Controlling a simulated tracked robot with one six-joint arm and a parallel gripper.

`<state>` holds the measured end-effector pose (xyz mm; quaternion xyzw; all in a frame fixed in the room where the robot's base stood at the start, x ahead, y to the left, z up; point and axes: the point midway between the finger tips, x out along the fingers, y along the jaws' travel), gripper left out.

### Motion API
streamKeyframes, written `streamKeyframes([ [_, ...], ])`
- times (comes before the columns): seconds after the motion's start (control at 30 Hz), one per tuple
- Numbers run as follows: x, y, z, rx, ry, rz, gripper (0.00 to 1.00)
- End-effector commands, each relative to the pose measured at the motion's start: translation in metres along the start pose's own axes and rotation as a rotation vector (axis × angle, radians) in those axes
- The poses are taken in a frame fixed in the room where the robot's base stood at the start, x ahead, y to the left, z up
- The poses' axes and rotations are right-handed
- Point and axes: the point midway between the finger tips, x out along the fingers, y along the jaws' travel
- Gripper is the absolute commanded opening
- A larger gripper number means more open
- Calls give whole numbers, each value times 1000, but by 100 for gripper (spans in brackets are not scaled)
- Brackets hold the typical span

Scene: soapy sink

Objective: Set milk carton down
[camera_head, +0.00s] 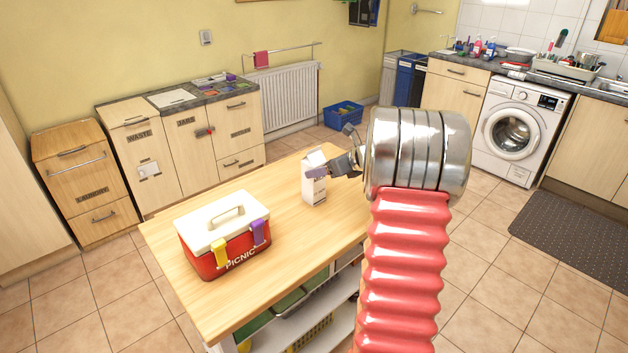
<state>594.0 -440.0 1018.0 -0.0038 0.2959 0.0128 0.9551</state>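The milk carton (314,190) is a small white carton with a slanted top. It is upright at the far part of the wooden table (265,285), and its base looks at or very close to the tabletop. My gripper (328,168) reaches it from the right, with dark grey parts beside the carton and a purple piece across its upper front. The far side of the carton is hidden, so I cannot tell whether the fingers are closed on it.
A red picnic box (208,262) with a white lid stands at the table's left end. The tabletop between box and carton is clear. Shelves with containers show below. A blue crate (343,116) sits on the floor beyond the table.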

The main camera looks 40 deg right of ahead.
Motion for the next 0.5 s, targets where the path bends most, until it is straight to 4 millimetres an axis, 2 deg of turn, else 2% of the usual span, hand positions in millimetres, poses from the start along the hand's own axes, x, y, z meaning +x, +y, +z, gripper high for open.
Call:
streamKeyframes([
  [0.13,14,1,0,0,-1,1,69],
  [0.5,16,1,0,-1,0,1,69],
])
